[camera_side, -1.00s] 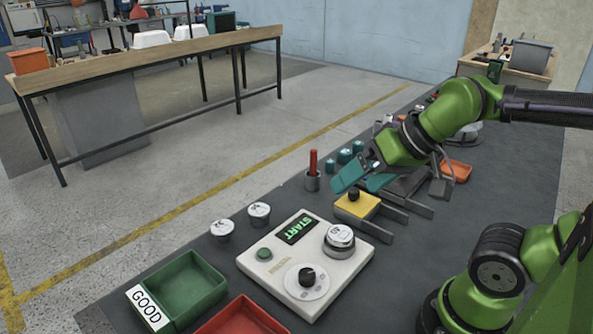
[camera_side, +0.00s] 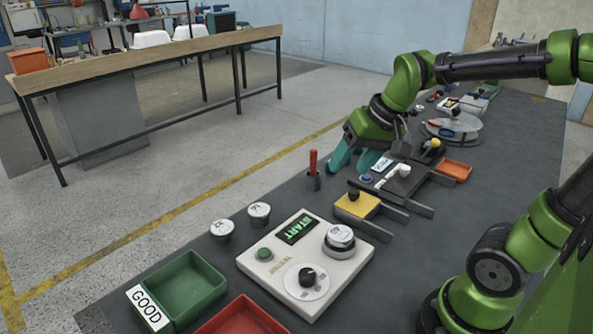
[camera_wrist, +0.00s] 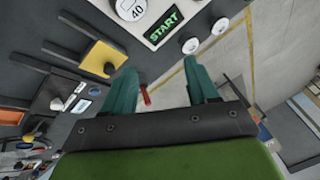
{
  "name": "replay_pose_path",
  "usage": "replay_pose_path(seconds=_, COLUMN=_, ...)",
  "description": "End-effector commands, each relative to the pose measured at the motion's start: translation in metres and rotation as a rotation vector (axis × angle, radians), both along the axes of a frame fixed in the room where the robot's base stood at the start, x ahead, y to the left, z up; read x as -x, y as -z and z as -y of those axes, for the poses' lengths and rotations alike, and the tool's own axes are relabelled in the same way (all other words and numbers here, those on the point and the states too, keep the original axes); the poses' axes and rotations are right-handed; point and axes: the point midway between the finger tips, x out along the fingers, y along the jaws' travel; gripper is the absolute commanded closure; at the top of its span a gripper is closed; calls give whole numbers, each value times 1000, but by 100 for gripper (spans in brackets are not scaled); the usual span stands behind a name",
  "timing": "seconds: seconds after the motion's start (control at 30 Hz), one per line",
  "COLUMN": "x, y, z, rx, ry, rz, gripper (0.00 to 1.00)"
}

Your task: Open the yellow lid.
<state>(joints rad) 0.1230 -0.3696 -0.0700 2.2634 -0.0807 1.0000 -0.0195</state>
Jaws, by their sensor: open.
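The yellow lid (camera_side: 356,205) is a flat plate with a dark round knob (camera_side: 353,194) on top, on a dark fixture with two rails in the side view. It lies flat and looks shut. It also shows in the wrist view (camera_wrist: 98,54), left of my fingers. My gripper (camera_side: 356,172), with teal fingers, is behind and above the lid in the side view, apart from it.
A red-handled tool in a dark cup (camera_side: 313,176) stands just left of my gripper. A white tester box (camera_side: 306,262) with a START display is in front of the lid. Green (camera_side: 186,285) and red (camera_side: 243,318) trays are nearer. An orange tray (camera_side: 455,170) is to the right.

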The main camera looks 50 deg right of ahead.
Motion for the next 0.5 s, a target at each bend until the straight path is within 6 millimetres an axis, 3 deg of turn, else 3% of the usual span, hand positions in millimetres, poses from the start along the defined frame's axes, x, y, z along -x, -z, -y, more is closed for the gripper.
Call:
replay_pose_path(seconds=0.1, x=-31, y=8, z=46, rx=5, ry=83, rz=-129, gripper=42)
replay_pose_path(seconds=0.3, x=-64, y=23, z=122, rx=26, ry=202, rz=-323, gripper=42)
replay_pose_path(seconds=0.4, x=-73, y=24, z=148, rx=39, ry=240, rz=-390, gripper=42)
replay_pose_path(seconds=0.5, x=-77, y=15, z=158, rx=47, ry=254, rz=-416, gripper=42)
